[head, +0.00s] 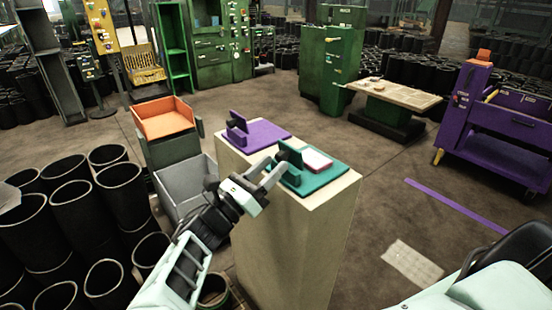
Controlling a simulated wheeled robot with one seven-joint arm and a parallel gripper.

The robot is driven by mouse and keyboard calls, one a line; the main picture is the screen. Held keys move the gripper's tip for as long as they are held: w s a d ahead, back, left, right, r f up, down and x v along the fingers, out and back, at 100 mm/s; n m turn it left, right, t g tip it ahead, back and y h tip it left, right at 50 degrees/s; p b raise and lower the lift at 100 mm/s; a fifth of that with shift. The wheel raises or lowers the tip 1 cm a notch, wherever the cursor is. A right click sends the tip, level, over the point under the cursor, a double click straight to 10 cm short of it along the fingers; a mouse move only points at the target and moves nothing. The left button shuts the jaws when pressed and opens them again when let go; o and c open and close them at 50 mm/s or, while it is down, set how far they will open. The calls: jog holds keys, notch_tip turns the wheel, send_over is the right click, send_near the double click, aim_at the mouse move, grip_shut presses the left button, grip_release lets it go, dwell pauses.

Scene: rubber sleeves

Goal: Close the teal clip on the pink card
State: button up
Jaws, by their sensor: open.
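The teal clip (325,175) has a flat teal base on the top of a beige pedestal. Its dark upright jaw (290,154) stands raised at the left side of the base. The pink card (316,160), pale on top with a pink edge, lies on the teal base to the right of the jaw. My gripper (270,170) is open at the front left of the teal clip, its fingers pointing toward the dark jaw. I cannot tell whether a finger touches the jaw. No object shows between the fingers.
A purple clip (262,132) with a raised dark jaw sits behind on the same beige pedestal (300,240). An orange tray (165,122) and a grey bin (183,188) stand to the left. Several black rubber sleeves (122,195) fill the left floor. Floor right of the pedestal is mostly clear.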

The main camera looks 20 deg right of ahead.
aim_at(285, 158)
jog(key=shift+x, duration=1.15)
